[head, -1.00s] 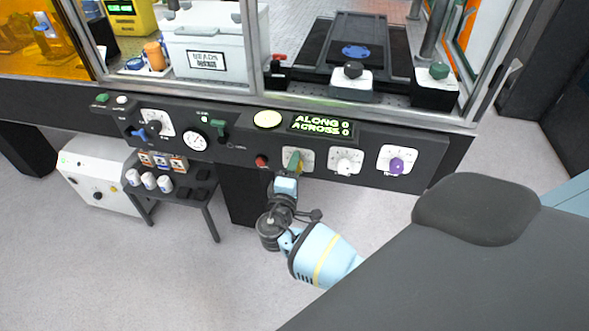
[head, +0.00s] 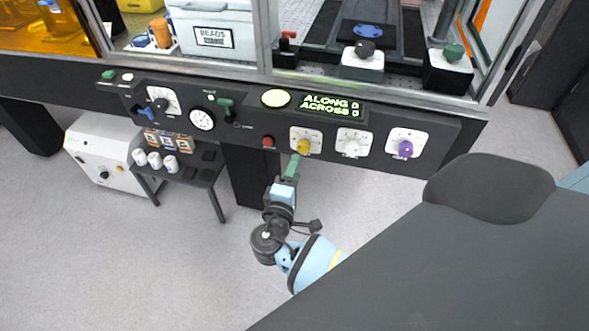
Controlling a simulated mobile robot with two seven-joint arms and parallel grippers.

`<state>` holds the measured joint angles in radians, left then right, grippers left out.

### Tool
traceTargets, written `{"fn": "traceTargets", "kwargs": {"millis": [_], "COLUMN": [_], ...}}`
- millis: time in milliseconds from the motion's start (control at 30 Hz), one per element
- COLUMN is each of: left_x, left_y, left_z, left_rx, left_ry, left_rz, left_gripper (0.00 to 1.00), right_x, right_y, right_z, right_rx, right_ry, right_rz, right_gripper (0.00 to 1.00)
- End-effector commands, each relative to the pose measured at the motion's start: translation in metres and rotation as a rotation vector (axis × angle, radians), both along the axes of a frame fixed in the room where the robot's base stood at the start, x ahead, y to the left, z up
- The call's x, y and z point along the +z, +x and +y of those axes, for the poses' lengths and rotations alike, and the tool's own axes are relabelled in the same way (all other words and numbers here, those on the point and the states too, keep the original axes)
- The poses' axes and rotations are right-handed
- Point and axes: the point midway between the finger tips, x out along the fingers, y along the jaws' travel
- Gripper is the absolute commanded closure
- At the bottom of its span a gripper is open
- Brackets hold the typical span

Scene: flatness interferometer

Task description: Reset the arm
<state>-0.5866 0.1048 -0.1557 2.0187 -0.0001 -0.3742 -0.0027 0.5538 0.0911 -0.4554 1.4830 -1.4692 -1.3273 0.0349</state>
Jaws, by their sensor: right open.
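My right gripper (head: 292,166) is in the head view, below and in front of the control panel (head: 225,122). Its green fingertips point up toward the yellow knob (head: 303,147) and appear apart from it. The gripper is open, and I see nothing held in it. The wrist and blue forearm run down toward the bottom of the view. My left gripper is not in view.
The panel carries a red button (head: 268,142), a white knob (head: 352,147), a purple knob (head: 405,149) and a lit display (head: 331,105) reading ALONG 0, ACROSS 0. A small dark table (head: 190,167) with white containers stands left. Floor below is clear.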

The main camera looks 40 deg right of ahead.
Motion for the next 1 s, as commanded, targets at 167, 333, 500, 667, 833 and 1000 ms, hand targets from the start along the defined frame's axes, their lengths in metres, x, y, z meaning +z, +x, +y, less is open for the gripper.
{"fn": "traceTargets", "kwargs": {"millis": [167, 333, 500, 667, 833, 1000], "left_x": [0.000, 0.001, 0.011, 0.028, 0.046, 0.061], "left_y": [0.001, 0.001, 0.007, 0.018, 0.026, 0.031], "left_z": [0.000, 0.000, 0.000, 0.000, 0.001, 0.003], "left_rx": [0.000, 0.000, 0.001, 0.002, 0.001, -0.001], "left_ry": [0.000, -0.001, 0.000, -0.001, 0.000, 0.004], "left_rz": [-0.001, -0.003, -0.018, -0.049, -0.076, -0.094], "left_gripper": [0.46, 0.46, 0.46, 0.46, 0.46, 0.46], "right_x": [0.000, -0.002, -0.036, -0.093, -0.132, -0.143], "right_y": [0.000, -0.001, -0.024, -0.077, -0.146, -0.214], "right_z": [0.000, 0.000, 0.001, 0.012, 0.035, 0.059], "right_rx": [0.000, 0.003, 0.052, 0.140, 0.215, 0.255], "right_ry": [0.000, 0.008, 0.128, 0.389, 0.700, 1.010], "right_rz": [0.000, 0.006, 0.098, 0.238, 0.326, 0.336], "right_gripper": [0.46, 0.46, 0.46, 0.46, 0.46, 0.46]}}
